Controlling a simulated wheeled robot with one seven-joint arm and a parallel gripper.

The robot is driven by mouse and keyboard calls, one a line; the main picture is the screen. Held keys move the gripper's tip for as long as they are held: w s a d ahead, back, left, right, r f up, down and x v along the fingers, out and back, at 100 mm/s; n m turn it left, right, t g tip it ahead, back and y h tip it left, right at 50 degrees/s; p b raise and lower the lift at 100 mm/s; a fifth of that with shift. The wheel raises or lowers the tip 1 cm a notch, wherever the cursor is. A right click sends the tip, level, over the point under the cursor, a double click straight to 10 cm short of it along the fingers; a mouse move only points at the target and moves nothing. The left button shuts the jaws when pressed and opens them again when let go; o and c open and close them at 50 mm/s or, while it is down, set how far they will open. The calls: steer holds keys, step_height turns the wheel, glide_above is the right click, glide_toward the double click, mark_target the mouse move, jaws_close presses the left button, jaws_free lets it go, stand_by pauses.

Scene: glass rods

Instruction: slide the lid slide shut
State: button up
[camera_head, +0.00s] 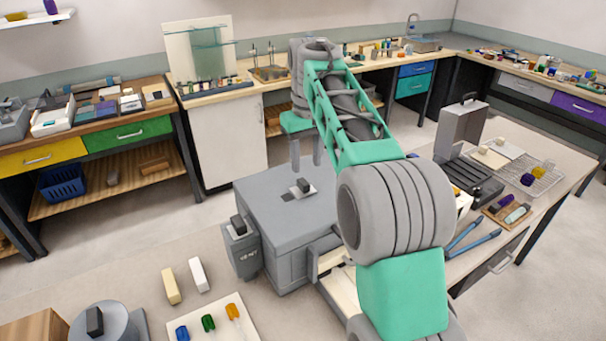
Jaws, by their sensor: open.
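A grey box (262,205) stands in the middle, partly behind my arm. On its flat top sits a small black knob (304,185) on a small pale plate, which looks like the lid slide. I cannot tell whether the fingertips touch the knob. My arm hides the box's right side.
A smaller grey unit (241,250) with a black knob is on the box's left side. A pale board (215,325) with coloured pieces lies in front. A bench with a wire rack (530,178) and blue tongs (474,243) is at right. Floor is open at left.

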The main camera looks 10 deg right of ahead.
mark_target(303, 181)
steer(key=w, duration=0.3)
steer(key=shift+f+n+g, duration=0.3)
steer(key=shift+f, duration=0.25)
step_height(303, 181, down, 7)
steer(key=shift+f, duration=0.15)
steer(key=shift+c, duration=0.2)
jaws_close()
steer(key=shift+a, duration=0.1)
stand_by(0.6)
